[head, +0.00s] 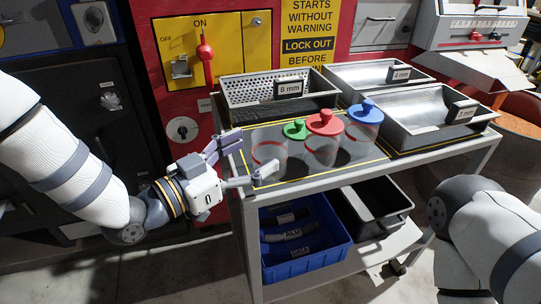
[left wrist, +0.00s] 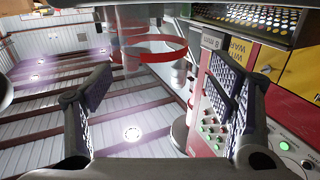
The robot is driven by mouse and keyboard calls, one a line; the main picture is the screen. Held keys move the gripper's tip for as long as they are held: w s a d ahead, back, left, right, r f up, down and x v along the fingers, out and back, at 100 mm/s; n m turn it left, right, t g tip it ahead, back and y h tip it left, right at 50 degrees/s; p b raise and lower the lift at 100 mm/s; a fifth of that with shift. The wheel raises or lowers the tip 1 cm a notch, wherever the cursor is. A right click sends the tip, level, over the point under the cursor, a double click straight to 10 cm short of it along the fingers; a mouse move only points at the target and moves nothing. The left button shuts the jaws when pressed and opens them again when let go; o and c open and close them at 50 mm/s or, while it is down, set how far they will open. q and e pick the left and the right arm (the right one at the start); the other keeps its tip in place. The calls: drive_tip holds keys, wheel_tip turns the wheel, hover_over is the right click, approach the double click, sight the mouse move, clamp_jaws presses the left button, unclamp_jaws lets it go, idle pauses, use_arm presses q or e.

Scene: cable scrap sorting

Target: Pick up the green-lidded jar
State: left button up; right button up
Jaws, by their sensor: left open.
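The green lid (head: 294,130) with its knob shows on the cart top in the head view, between a clear jar with a red ring (head: 268,155) on its left and a red-lidded jar (head: 325,124) on its right. I cannot clearly tell the body under the green lid. My left gripper (head: 246,159) is open and empty at the cart's left edge, its fingers pointing towards the clear jar. In the left wrist view the open fingers (left wrist: 163,90) show with a clear red-ringed vessel (left wrist: 150,48) ahead of them. My right gripper is out of view.
A blue-lidded jar (head: 366,111) stands to the right. Metal trays, including the 8 mm tray (head: 250,93), line the back and right of the cart top. A blue bin (head: 305,262) and a black bin (head: 378,231) sit on the lower shelf.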

sight(258, 151)
use_arm(q)
drive_tip(key=x, duration=0.4)
drive_tip(key=shift+d+r, duration=0.2)
drive_tip(key=shift+d, duration=0.2)
drive_tip(key=shift+s, duration=0.1)
drive_tip(key=c, duration=1.3)
drive_tip(key=shift+o, duration=0.2)
drive_tip(key=shift+r, duration=0.1)
